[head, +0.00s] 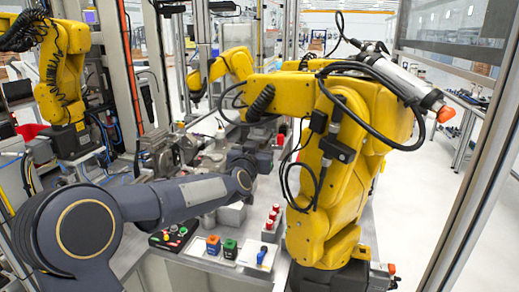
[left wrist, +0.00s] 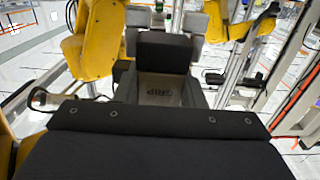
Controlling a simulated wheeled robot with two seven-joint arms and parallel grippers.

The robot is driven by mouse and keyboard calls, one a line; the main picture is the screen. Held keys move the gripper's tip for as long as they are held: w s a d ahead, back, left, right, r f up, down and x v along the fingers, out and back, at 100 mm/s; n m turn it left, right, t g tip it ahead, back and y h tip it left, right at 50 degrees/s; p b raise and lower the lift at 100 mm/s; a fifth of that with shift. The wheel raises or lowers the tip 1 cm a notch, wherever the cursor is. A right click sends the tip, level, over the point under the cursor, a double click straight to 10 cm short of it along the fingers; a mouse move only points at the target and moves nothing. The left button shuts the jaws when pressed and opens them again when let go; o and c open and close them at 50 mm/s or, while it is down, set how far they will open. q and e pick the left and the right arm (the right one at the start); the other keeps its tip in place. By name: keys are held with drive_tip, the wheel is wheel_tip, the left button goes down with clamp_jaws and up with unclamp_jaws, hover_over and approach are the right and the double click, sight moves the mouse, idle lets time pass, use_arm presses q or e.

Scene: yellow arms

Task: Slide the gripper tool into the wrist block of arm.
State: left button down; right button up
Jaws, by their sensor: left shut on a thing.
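My left arm comes in from the left in the head view, and my left gripper (head: 243,162) is at its far end, close to the yellow arm (head: 350,150). The left gripper is shut on the gripper tool. Which of these belong to the tool is hard to tell. The yellow arm's wrist block is hard to pick out. My right gripper is not in view.
Red-topped pegs (head: 271,222) and coloured blocks (head: 230,249) stand on the grey bench below the yellow arm. A button box (head: 173,236) lies to the left. Another yellow arm (head: 62,80) stands at the back left. A metal post is at the right.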

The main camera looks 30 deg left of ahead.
use_arm(q)
drive_tip(key=shift+w+r, duration=0.1)
drive_tip(key=shift+r, duration=0.05)
idle(0.4)
drive_tip(key=shift+p+x, duration=0.4)
drive_tip(key=shift+x, duration=1.55)
drive_tip(key=shift+w, duration=0.3)
drive_tip(key=shift+p+x, duration=0.3)
drive_tip(key=shift+x, duration=0.5)
drive_tip(key=shift+w+a, duration=0.15)
drive_tip(key=shift+w, duration=0.2)
drive_tip(key=shift+f+b, duration=0.4)
drive_tip(key=shift+b, duration=0.1)
idle(0.3)
